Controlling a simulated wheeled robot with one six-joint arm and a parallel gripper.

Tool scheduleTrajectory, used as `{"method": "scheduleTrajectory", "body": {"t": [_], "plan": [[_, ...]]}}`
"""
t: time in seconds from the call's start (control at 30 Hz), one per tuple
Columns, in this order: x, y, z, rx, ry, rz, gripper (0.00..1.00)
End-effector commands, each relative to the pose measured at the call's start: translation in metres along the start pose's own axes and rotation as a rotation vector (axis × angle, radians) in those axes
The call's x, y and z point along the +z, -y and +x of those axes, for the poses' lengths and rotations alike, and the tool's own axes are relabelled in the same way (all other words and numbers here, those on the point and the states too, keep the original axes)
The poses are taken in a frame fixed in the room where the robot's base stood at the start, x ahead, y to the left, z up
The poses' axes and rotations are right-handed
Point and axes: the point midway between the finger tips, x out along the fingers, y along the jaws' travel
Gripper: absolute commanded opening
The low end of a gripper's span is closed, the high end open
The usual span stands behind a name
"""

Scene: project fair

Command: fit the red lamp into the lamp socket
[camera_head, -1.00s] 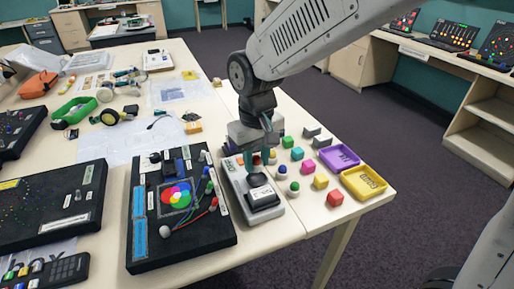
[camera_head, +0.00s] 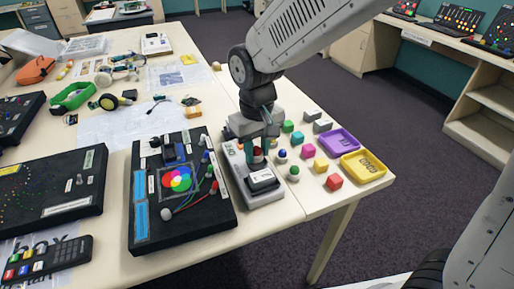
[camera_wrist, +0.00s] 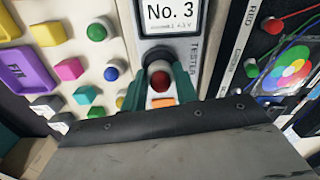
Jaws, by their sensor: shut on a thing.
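My gripper (camera_wrist: 161,88) is shut on the red lamp (camera_wrist: 160,80), which sits between its two green fingertips. In the head view my gripper (camera_head: 259,155) points down over the tester (camera_head: 277,192), with the red of the lamp (camera_head: 258,153) showing between the fingers. A dark round fitting (camera_wrist: 158,54), which looks like the lamp socket, is on the tester just beside the lamp, below the "No. 3" display (camera_wrist: 172,17). The lamp's lower end is hidden, so I cannot tell whether it touches the fitting.
A black board (camera_head: 190,232) with a colour wheel and wires lies left of the tester.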

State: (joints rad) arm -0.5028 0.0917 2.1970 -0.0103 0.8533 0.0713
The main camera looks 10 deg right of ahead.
Motion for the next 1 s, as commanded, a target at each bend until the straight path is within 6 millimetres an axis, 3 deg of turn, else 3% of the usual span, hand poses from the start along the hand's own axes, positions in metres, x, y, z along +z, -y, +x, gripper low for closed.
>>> {"method": "scheduleTrajectory", "body": {"t": [1.0], "plan": [[0.0024,0.0001,0.0083,0.0,0.001,0.0,0.08]]}}
